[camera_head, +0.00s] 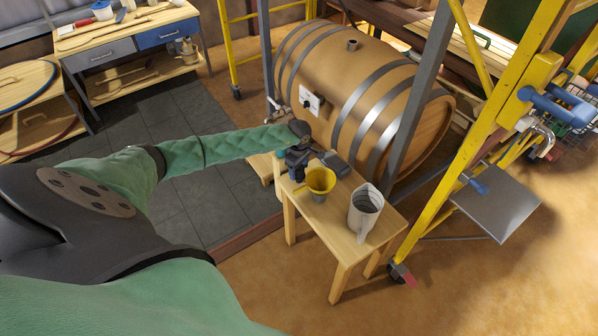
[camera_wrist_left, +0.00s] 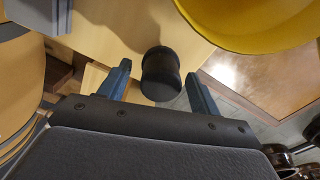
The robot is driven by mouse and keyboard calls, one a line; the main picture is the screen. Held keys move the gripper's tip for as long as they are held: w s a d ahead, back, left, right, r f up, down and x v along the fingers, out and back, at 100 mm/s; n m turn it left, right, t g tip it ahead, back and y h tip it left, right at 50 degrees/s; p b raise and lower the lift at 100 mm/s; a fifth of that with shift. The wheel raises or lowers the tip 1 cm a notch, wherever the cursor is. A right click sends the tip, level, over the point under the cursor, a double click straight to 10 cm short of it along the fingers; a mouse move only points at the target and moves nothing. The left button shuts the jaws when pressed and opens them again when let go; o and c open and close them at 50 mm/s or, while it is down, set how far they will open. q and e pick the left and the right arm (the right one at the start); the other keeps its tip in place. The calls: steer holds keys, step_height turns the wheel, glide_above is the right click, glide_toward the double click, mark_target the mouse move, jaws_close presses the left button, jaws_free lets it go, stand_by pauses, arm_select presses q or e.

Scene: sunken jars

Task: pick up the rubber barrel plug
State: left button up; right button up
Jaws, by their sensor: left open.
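The rubber barrel plug (camera_wrist_left: 160,73) is a short, black, ribbed cylinder in the left wrist view, near the edge of the small wooden table (camera_head: 353,252). My left gripper (camera_wrist_left: 158,69) is open, with one blue finger on each side of the plug and visible gaps between. I cannot tell whether the fingertips are level with it in height. In the head view my left gripper (camera_head: 297,163) is over the table's back left corner, and I cannot make out the plug there. My right gripper is not in view.
A yellow funnel-like vessel (camera_head: 320,182) stands close beside the gripper, and it fills the left wrist view's top right (camera_wrist_left: 250,22). A grey jug (camera_head: 364,212) and a dark block (camera_head: 336,164) are on the table. A large barrel (camera_head: 375,85) lies behind, near yellow scaffolding (camera_head: 470,130).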

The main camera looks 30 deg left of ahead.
arm_select(q)
steer(key=shift+f, duration=0.15)
steer(key=shift+c, duration=0.2)
steer(key=c, duration=1)
